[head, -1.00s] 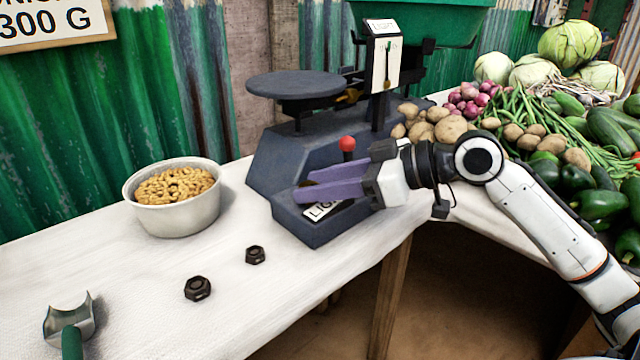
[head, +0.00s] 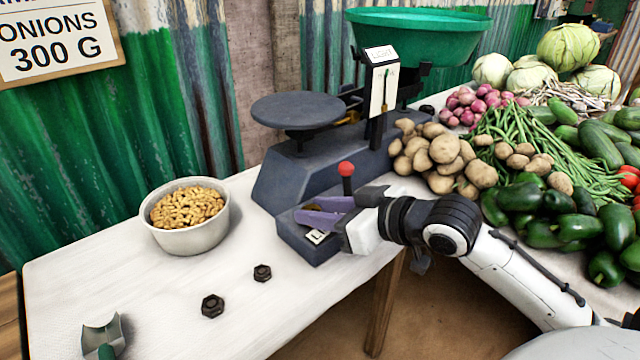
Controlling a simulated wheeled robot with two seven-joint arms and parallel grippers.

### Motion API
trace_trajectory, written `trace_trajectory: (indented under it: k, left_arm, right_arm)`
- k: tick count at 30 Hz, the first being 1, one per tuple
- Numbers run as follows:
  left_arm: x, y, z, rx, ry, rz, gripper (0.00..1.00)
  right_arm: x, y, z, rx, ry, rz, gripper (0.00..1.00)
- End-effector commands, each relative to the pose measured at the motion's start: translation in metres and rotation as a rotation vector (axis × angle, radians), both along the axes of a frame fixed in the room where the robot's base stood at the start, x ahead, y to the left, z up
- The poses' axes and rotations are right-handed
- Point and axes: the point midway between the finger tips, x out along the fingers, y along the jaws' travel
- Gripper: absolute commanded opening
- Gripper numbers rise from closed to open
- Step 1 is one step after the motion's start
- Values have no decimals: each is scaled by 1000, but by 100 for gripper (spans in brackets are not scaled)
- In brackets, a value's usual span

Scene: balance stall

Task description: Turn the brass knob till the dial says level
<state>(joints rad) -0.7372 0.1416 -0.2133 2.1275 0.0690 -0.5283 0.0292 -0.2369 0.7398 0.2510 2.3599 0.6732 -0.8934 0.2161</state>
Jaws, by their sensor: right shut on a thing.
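The dark balance scale (head: 272,187) stands on the white table. Its upright white dial (head: 384,90) carries a thin pointer, too small to read exactly. My right gripper (head: 318,214) has purple fingers low at the front of the scale's base, beside a white label (head: 317,237). It is shut on a small brownish piece between the fingers, apparently the brass knob (head: 312,207), mostly hidden by them. My left gripper is out of view.
A red-topped lever (head: 346,170) stands close behind my right gripper. The scale bears a flat dark plate (head: 298,109) and a green pan (head: 420,38). Potatoes (head: 445,150) lie to the right. A bowl of peanuts (head: 185,228), two dark nuts and a scoop (head: 102,338) are at left.

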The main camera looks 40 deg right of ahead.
Motion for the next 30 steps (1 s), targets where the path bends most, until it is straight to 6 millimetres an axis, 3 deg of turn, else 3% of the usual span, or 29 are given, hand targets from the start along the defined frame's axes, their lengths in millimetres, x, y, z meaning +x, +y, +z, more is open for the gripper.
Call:
trace_trajectory:
  k: [1, 15, 30]
  left_arm:
    - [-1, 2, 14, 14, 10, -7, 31]
    - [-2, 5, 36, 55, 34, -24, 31]
    - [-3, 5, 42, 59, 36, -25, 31]
  right_arm:
    - [-1, 5, 9, 12, 7, -33, 7]
    - [-1, 9, 2, 9, 4, -323, 7]
    - [0, 9, -2, 2, 5, -420, 7]
